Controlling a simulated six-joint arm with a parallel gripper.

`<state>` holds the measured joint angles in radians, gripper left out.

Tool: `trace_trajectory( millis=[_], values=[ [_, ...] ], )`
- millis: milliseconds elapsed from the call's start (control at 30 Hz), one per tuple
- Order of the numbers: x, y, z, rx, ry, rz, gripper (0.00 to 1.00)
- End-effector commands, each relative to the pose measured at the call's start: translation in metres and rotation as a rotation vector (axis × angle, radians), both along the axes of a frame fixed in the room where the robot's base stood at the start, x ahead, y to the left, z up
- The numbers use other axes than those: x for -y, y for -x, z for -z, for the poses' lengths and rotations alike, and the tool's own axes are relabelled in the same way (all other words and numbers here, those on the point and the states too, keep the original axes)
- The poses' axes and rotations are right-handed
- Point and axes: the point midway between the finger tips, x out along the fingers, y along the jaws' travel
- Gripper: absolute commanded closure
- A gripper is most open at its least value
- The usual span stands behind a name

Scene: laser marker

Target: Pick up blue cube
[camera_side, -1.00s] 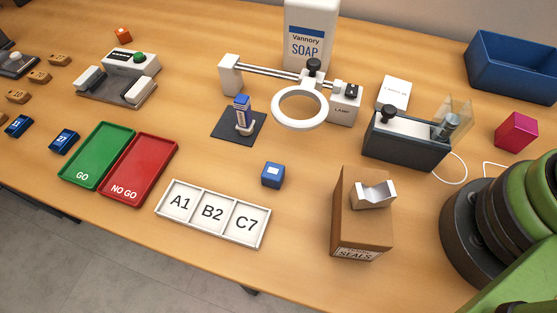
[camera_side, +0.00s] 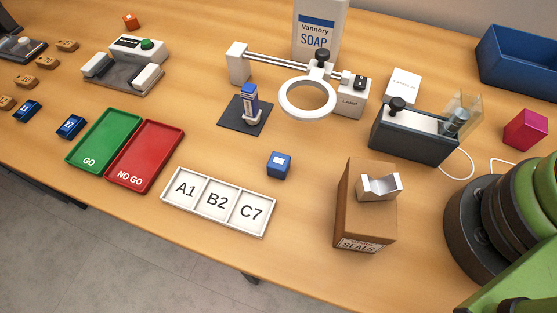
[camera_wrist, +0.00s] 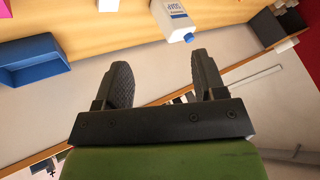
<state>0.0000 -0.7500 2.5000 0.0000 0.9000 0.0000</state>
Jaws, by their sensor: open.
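A small blue cube (camera_side: 279,164) with a white square on its top sits on the wooden table in the side view, near the middle. It stands between the white labelled tray and the lamp's ring, apart from both. My gripper (camera_wrist: 165,85) shows in the wrist view with its two dark fingers apart and nothing between them. It faces across the table edge and the soap bottle, away from the cube. The cube cannot be made out in the wrist view. My gripper is outside the side view.
A white tray marked A1, B2, C7 (camera_side: 267,229) lies left of the cube. A cardboard box (camera_side: 358,215) stands to its right. The ring lamp (camera_side: 307,115) overhangs behind it. Green (camera_side: 75,158) and red (camera_side: 115,178) trays lie farther left. Bare table surrounds the cube.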

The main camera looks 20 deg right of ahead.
Motion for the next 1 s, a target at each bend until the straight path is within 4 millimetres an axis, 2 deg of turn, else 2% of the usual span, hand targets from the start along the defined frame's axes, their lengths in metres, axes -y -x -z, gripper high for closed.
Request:
trace_trajectory(
  millis=[167, 267, 467, 567, 700, 900, 1000],
  values=[
    [-0.004, -0.008, -0.001, -0.031, -0.018, 0.004, 0.36],
    [-0.013, -0.024, -0.002, -0.098, -0.051, 0.017, 0.36],
    [-0.055, -0.073, 0.013, -0.287, -0.107, 0.083, 0.36],
    [-0.083, -0.094, 0.031, -0.377, -0.111, 0.126, 0.36],
    [-0.13, -0.113, 0.068, -0.489, -0.093, 0.195, 0.36],
    [-0.195, -0.115, 0.138, -0.604, -0.03, 0.305, 0.36],
    [-0.217, -0.109, 0.169, -0.633, 0.003, 0.352, 0.36]
  ],
)
